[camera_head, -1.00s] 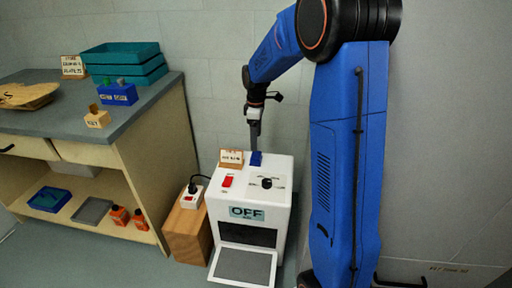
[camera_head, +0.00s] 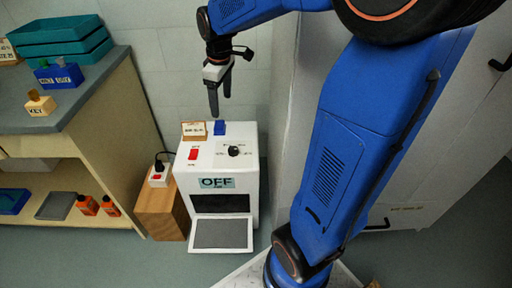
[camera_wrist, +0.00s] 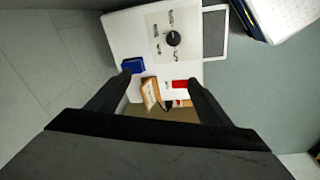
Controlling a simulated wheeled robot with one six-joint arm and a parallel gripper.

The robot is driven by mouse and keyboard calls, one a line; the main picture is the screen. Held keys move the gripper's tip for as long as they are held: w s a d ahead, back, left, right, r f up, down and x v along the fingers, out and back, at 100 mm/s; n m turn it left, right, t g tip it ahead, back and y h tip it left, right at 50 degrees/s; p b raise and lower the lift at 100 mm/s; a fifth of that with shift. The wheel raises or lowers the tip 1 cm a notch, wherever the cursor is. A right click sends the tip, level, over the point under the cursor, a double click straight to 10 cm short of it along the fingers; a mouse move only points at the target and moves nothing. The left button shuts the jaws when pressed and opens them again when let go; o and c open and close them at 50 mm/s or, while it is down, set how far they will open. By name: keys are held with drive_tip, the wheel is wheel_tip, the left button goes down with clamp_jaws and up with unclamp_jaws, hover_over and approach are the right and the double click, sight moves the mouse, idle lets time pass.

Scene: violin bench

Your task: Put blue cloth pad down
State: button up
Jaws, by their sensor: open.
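The blue cloth pad (camera_head: 219,128) lies on top of the white oven-like box (camera_head: 246,147), near its back edge, beside a small wooden sign (camera_head: 194,130). The pad also shows in the wrist view (camera_wrist: 133,65), by the tip of the left finger. My gripper (camera_head: 220,103) is open and empty, pointing down above the pad and apart from it. In the wrist view, the sign (camera_wrist: 153,94) lies between the open fingers.
The box has a red switch (camera_head: 193,154), a black knob (camera_head: 233,151), an OFF label (camera_head: 217,183) and a lowered front door (camera_head: 220,234). A wooden block (camera_head: 160,212) with a power socket (camera_head: 158,175) stands left of it. A workbench (camera_head: 84,94) is further left.

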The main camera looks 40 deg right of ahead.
drive_tip(key=s+a+m+t, duration=0.1)
drive_tip(key=s+a+m, duration=0.1)
drive_tip(key=s, duration=1)
drive_tip(key=s+a+m+t, duration=0.2)
drive_tip(key=s+m, duration=0.3)
drive_tip(key=s, duration=0.8)
drive_tip(key=shift+s+r+m, duration=0.15)
drive_tip(key=shift+s+m, duration=0.15)
drive_tip(key=shift+c, duration=0.3)
